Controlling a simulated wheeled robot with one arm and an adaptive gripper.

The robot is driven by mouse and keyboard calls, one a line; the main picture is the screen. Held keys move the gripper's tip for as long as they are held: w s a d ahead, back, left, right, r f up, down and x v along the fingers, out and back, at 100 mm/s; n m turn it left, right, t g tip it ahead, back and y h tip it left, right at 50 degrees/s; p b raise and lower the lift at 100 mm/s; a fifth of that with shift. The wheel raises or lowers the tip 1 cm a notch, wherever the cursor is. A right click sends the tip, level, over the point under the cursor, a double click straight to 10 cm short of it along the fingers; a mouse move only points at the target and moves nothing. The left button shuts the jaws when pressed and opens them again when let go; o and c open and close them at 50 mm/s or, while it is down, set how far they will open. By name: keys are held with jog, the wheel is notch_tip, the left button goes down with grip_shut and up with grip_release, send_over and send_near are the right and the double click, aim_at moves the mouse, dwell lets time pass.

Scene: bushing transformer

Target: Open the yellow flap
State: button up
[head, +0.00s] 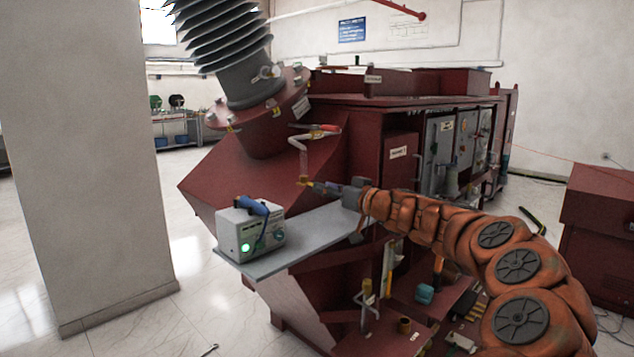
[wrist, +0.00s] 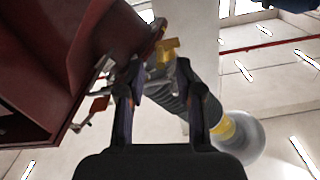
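The yellow flap (wrist: 167,49) is a small yellow piece near the end of a thin pipe on the dark red transformer. In the wrist view it shows at and just beyond the fingertips, nearer the right one. My gripper (wrist: 159,70) is open, its two dark fingers apart and nothing shut between them. In the head view the small yellow piece (head: 303,181) is at the lower end of the pipe, with my gripper (head: 318,185) close on its right. I cannot tell whether a fingertip touches it.
The dark red transformer body (head: 235,185) stands behind, with a large ribbed bushing (head: 225,50) above. A grey shelf (head: 300,240) below carries a white device (head: 250,232). A red-handled part (head: 318,128) sits above the gripper. A pale pillar (head: 85,150) is at left.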

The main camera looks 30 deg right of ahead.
jog(key=shift+p+x, duration=0.5)
jog(key=shift+x, duration=1.3)
grip_shut()
